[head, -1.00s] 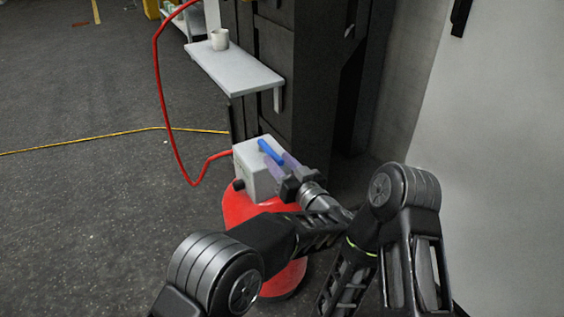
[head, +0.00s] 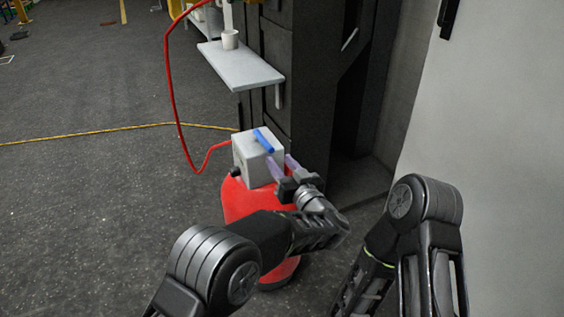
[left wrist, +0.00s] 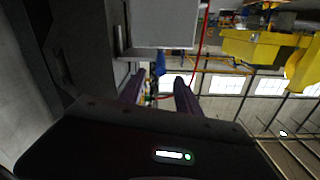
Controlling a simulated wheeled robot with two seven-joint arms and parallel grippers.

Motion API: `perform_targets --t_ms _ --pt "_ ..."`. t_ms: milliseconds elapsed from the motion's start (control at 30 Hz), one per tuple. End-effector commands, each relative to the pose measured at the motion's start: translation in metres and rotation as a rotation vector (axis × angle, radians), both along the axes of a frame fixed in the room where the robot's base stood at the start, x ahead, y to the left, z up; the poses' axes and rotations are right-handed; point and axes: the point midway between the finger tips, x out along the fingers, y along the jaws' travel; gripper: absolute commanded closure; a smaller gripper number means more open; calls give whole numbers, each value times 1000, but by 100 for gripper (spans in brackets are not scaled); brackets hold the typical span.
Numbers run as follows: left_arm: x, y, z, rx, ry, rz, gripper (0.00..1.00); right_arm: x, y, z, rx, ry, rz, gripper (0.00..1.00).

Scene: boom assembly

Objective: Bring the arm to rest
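My left gripper (head: 279,160) has purple fingers and points up at the grey box (head: 252,164) on the red tank (head: 243,203). Its fingers are apart with nothing held between them, as the left wrist view (left wrist: 158,92) also shows. A blue handle (head: 264,140) lies across the top of the grey box, just beyond the fingertips and apart from them. In the left wrist view the blue handle (left wrist: 160,64) shows past the gap between the fingers. My right arm is folded at the lower right, and its gripper is out of sight.
A red hose (head: 171,95) rises from the box. A grey shelf (head: 240,66) with a white cup (head: 230,39) juts from a dark cabinet (head: 310,90) behind. A pale wall panel (head: 490,140) stands at right. The floor at left is open, crossed by a yellow cable (head: 110,134).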

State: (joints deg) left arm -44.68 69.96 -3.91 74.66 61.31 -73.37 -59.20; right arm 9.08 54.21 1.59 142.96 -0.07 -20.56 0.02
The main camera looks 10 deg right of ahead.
Motion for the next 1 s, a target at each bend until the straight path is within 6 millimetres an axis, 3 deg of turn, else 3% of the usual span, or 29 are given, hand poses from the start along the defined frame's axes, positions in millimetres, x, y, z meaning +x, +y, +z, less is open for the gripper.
perform_targets --t_ms 200,333,467,567,667,800,900,1000 --pt "1 2 -3 0 6 -3 60 0 0 0 0 0 0 64" --pt "8 17 -25 -5 42 -30 60 0 0 0 0 0 0 64" --pt "15 50 -77 -27 137 -90 60 0 0 0 0 0 0 64" --pt "7 84 -136 -71 265 -152 60 0 0 0 0 0 0 64" --pt "-22 119 -202 -147 434 -207 60 0 0 0 0 0 0 64" --pt "-95 162 -282 -286 698 -254 60 0 0 0 0 0 0 64" --pt "-162 183 -323 -396 885 -265 60 0 0 0 0 0 0 64" --pt "-227 195 -346 -496 1047 -262 60 0 0 0 0 0 0 64"
